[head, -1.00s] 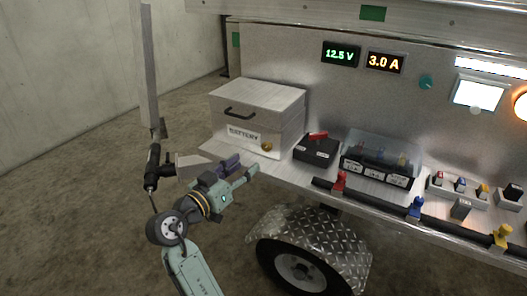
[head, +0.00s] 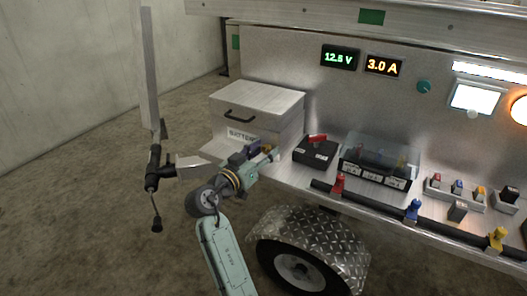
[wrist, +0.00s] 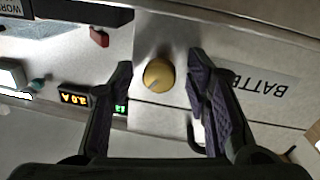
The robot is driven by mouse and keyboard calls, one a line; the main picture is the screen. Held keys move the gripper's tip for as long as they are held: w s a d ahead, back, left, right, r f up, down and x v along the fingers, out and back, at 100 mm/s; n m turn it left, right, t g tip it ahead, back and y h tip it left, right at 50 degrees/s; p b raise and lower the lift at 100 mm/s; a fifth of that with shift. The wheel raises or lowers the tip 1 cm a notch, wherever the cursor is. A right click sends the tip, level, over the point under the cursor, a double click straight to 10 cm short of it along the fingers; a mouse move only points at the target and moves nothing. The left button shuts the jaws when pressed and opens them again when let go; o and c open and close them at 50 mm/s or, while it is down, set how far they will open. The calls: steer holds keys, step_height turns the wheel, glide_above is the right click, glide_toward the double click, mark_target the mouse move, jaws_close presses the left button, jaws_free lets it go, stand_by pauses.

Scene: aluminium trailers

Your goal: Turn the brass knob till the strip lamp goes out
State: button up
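The brass knob (wrist: 159,75) is on the front of the battery box; in the head view it is a small spot (head: 267,148) at the tip of my gripper, mostly covered. My gripper (head: 262,157) is in front of the box's lower right corner. In the wrist view my gripper (wrist: 160,64) is open, with one dark finger on each side of the knob and a gap to both. A dark mark shows on the knob's lower left. The strip lamp (head: 492,70) at the upper right of the panel is lit white.
The battery box (head: 258,100) stands on the trailer shelf. A black switch box with a red lever (head: 316,150) and a clear-covered fuse block (head: 378,160) are to its right. Displays read about 12.5 V (head: 340,58) and 3.0 A (head: 383,66). A wheel fender (head: 310,230) is below.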

jaws_close()
steer(key=m+b, duration=0.2)
steer(key=b, duration=0.1)
steer(key=shift+f+b, duration=0.3)
steer(key=shift+r+m+b, duration=0.1)
steer(key=shift+m+b, duration=0.8)
steer(key=shift+b, duration=0.15)
steer(key=shift+r+m+b, duration=0.3)
steer(key=shift+m, duration=0.2)
steer(key=shift+o, duration=0.3)
jaws_free()
